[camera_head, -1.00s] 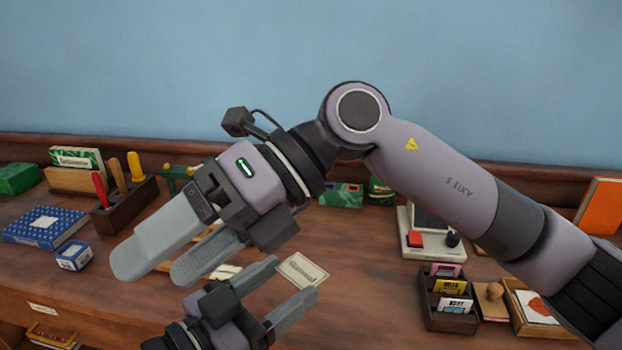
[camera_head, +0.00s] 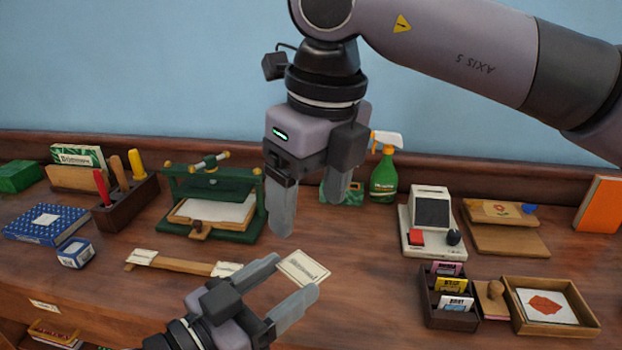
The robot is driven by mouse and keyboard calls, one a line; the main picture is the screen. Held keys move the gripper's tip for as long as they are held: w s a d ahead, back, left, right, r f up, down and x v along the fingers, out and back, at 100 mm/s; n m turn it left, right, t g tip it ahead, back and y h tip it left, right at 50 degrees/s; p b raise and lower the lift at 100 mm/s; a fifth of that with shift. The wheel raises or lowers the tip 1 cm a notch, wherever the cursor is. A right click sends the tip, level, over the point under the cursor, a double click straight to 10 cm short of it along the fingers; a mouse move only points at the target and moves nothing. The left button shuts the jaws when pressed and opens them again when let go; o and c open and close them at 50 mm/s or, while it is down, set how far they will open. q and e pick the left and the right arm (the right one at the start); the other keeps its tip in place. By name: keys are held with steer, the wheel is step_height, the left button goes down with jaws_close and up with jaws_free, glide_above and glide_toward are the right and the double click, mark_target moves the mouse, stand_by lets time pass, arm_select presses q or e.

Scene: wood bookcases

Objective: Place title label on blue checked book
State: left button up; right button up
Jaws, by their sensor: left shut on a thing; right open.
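The blue checked book (camera_head: 30,231) lies flat at the left of the desk, with a small pale patch on its cover. The title label (camera_head: 303,267), a cream card with dark print and a border, is at the fingertips of my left gripper (camera_head: 292,277). That gripper is shut on the label, low in the middle of the head view, well to the right of the book. My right gripper (camera_head: 310,211) is open and empty, pointing down above the desk behind the label.
A small blue-and-white box (camera_head: 74,253) stands close to the book. A tool block (camera_head: 125,211) and a green press (camera_head: 210,200) stand behind. A wooden strip with pale cards (camera_head: 180,264) lies in front of the press. A card reader (camera_head: 431,224), spray bottle (camera_head: 384,178) and trays (camera_head: 590,318) are right.

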mark_target(300, 268)
steer(key=f, duration=0.6)
steer(key=w+a+f, duration=0.1)
steer(key=f, duration=0.2)
steer(key=shift+a+f, duration=0.1)
steer(key=shift+f, duration=0.3)
steer(key=c, duration=1.1)
arm_select(q)
steer(key=o, duration=1.1)
